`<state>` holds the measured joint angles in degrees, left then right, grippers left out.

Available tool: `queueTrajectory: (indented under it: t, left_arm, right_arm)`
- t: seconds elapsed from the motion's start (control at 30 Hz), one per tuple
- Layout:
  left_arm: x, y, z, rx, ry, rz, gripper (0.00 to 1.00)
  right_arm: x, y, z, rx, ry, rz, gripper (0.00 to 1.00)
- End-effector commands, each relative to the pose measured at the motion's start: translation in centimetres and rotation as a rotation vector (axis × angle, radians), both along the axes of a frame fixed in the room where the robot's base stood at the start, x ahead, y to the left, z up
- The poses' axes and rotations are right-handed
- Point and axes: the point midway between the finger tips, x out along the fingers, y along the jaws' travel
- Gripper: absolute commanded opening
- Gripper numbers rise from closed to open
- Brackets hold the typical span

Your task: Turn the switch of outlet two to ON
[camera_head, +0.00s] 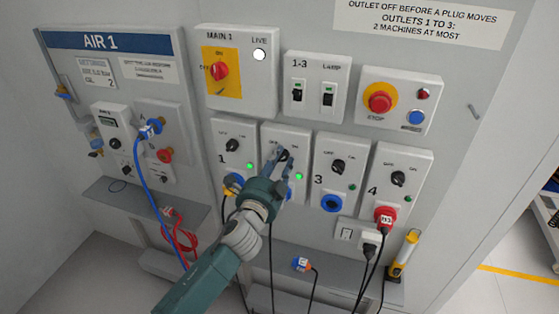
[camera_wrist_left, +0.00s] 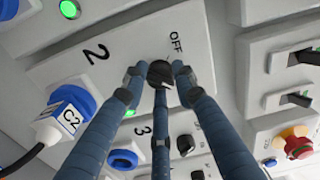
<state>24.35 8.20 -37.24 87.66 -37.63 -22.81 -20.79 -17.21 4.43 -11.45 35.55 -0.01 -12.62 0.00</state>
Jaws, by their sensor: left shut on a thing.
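The outlet two panel (camera_head: 266,128) is a white box with a black rotary switch between OFF and ON marks. Its switch (camera_wrist_left: 160,74) shows in the left wrist view, with the OFF mark above it. My left gripper (camera_head: 283,156) is shut on this switch, a fingertip on either side. The fingers partly cover the knob, so I cannot tell which way it points. The outlet two lamp (camera_head: 298,176) glows green. My right gripper is in neither view.
Outlet one (camera_head: 226,140) is close on the left, its lamp lit green. Outlet three (camera_head: 340,160) and outlet four (camera_head: 400,178) are on the right. A red stop button (camera_head: 380,102) is above. Cables hang below, and a shelf (camera_head: 340,283) juts out.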

Motion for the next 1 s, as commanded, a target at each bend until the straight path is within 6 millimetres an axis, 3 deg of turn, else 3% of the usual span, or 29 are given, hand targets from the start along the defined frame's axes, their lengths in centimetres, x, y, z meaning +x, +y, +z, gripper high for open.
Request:
queueTrajectory:
  t: [0.43,0.47,0.53,0.87,1.0]
  left_arm:
    - [0.0,-0.3,0.6,0.007,-0.013,-0.006,0.01]
    - [0.0,-0.3,0.5,0.007,-0.013,-0.006,0.31]
    - [0.0,-0.3,0.5,0.008,-0.012,-0.006,0.45]
    - [-0.2,0.0,0.1,0.009,-0.005,-0.002,0.46]
    - [-1.5,0.5,-0.1,0.010,-0.004,-0.001,0.46]
  right_arm:
    - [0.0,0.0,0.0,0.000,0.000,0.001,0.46]
    - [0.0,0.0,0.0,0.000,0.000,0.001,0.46]
    - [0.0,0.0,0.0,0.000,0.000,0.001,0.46]
    - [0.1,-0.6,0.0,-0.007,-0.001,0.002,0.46]
    - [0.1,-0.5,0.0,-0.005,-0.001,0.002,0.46]
